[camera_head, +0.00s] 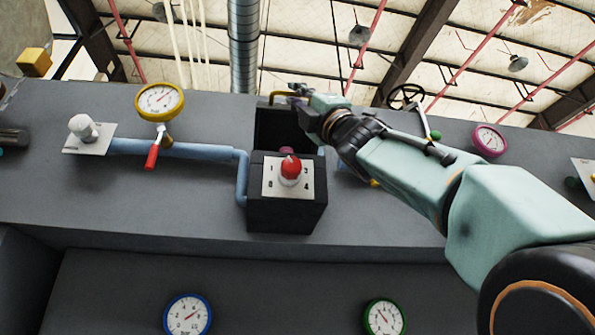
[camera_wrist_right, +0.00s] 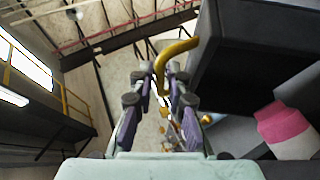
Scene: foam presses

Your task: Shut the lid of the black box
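The black box (camera_head: 286,212) stands out from the grey panel, with a red knob (camera_head: 290,168) on a white numbered plate on its front. Its dark lid (camera_head: 282,128) stands open above it and fills the upper right of the wrist view (camera_wrist_right: 255,45). A yellow handle (camera_head: 283,94) is on the lid's far edge. My right gripper (camera_head: 300,92) is at this handle. In the wrist view its fingers (camera_wrist_right: 161,80) are close together with the curved handle (camera_wrist_right: 178,50) between them; they look shut on it. My left gripper is not in view.
A yellow gauge (camera_head: 160,101) with a red-handled valve (camera_head: 152,157) sits on a blue pipe (camera_head: 190,150) left of the box. A black handwheel (camera_head: 405,96) and a pink gauge (camera_head: 489,140) are to the right. A pink-and-white part (camera_wrist_right: 287,130) shows beneath the lid.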

